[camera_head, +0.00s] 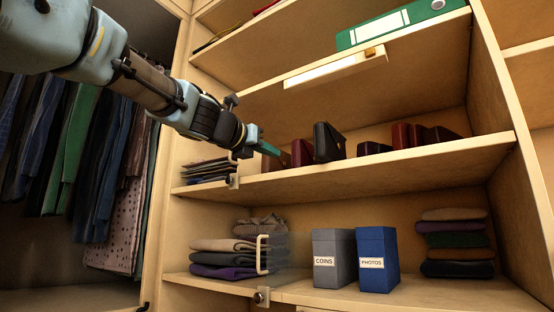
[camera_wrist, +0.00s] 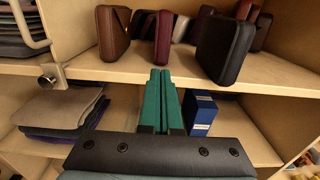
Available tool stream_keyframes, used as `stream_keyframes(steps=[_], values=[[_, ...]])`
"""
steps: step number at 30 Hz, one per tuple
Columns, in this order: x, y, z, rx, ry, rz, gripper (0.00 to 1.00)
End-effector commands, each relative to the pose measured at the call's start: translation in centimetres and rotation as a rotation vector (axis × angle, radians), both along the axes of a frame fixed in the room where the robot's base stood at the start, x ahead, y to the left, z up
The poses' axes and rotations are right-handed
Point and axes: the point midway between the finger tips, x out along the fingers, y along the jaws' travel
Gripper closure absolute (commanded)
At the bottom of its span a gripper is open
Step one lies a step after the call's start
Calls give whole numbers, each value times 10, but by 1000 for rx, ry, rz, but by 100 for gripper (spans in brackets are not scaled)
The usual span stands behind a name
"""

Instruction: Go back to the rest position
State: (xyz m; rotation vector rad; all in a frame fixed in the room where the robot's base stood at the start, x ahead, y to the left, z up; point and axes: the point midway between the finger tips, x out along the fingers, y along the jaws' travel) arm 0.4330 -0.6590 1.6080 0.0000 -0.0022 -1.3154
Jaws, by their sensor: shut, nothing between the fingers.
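My gripper (camera_head: 272,149) reaches in from the upper left of the head view to the front edge of the middle shelf (camera_head: 350,170). In the wrist view its two green fingers (camera_wrist: 161,100) lie side by side, closed together with nothing between them. The fingertips are in front of a row of dark wallet-like cases. A black case (camera_head: 328,142) stands right of the gripper in the head view, and a brown case (camera_wrist: 114,33) and a dark red case (camera_wrist: 163,38) stand beyond the fingertips in the wrist view. I see no contact with them.
A green binder (camera_head: 402,22) lies on the shelf above. Hanging clothes (camera_head: 75,150) fill the left. A divider clamp (camera_head: 234,181) sits on the shelf edge.

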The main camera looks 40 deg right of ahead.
Motion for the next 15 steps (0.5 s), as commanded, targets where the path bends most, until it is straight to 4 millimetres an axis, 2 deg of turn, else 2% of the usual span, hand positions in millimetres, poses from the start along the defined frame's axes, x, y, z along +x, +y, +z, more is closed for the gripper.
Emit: stream_keyframes(steps=[9, 15], values=[[-12, 46, -2, 0, 0, 1, 100], [-14, 56, -1, 1, 1, 1, 100]])
